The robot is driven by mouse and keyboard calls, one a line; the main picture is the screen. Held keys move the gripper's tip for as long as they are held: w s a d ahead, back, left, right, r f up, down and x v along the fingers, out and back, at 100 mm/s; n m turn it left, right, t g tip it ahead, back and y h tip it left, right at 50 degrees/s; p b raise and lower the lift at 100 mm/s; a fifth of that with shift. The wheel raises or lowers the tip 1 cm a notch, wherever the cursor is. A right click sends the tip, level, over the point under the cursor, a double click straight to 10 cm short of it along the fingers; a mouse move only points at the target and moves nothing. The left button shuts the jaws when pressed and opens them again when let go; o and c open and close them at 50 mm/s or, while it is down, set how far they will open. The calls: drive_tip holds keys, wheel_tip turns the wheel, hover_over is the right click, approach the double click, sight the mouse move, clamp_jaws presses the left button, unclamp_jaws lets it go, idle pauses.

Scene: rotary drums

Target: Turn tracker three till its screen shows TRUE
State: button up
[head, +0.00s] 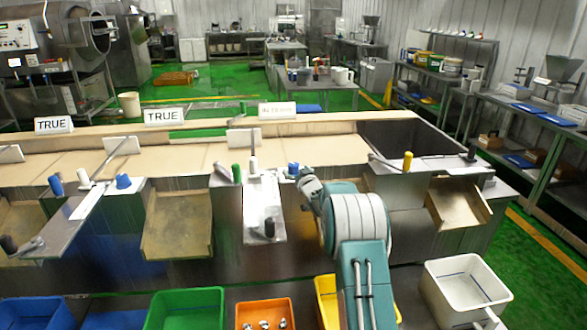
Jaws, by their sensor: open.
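Three white screens stand along the back ledge of the long bench. The left screen (53,125) and the middle screen (164,115) both read TRUE. The third screen (278,110) is pale and its text is too faint to read surely. Below it are a white plate (243,137), a crank with a green handle (237,173), a white peg (253,165) and a blue knob (293,168). My gripper (309,184) is small and dark at the end of my teal arm, close to the blue knob. Its fingers are hard to make out, and I cannot tell whether it touches anything.
Cranks with blue (56,185) and yellow (407,160) handles stick up along the bench front. A green bin (185,309), an orange bin (264,314) with small metal parts, and a white bin (466,286) stand in front. Green floor is open behind the bench.

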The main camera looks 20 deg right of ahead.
drive_tip(key=shift+w+d, duration=0.1)
drive_tip(key=shift+w, duration=1.05)
drive_tip(key=c, duration=1.2)
drive_tip(key=shift+o, duration=0.2)
drive_tip(key=shift+n+y, duration=0.4)
drive_tip(key=shift+y, duration=0.2)
drive_tip(key=shift+n+g+y, duration=0.3)
drive_tip(key=shift+n+y, duration=1.1)
drive_tip(key=shift+y, duration=0.8)
drive_tip(key=shift+n+g+y, duration=0.6)
drive_tip(key=shift+n+y, duration=0.4)
drive_tip(key=shift+y, duration=0.4)
drive_tip(key=shift+r+n+y, duration=0.1)
drive_tip(key=shift+n+y, duration=0.2)
drive_tip(key=shift+y, duration=0.2)
